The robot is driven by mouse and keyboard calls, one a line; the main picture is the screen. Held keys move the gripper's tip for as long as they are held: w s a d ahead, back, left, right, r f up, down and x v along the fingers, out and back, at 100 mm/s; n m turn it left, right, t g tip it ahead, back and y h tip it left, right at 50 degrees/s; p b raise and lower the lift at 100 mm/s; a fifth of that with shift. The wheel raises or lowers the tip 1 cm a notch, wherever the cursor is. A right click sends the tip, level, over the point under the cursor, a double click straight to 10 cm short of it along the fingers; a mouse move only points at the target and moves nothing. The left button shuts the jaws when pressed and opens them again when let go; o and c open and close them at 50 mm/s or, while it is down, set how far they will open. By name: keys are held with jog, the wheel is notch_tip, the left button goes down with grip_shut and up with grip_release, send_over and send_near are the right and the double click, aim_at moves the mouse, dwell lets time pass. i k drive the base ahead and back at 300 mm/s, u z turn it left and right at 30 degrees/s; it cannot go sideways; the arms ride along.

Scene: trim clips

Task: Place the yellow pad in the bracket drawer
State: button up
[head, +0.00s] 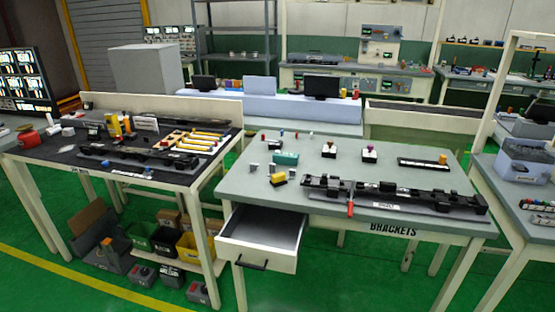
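A small yellow block (278,178), which may be the yellow pad, sits on the left part of the grey table (340,222) labelled BRACKETS, behind the drawer. The drawer (260,259) under this table's left front is pulled open and looks empty inside. It has a dark handle on its pale front. Other yellow pieces (114,125) stand on the table to the left. My gripper is not in view.
Black bracket parts (420,196) lie along the table's front, with a red-handled tool (350,207) beside them. A teal block (285,158) and small grey blocks stand near the yellow one. Bins (195,247) sit under the left table. Green floor in front is clear.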

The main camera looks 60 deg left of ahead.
aim_at(262, 244)
jog(key=k, duration=0.55)
jog(key=u, duration=1.8)
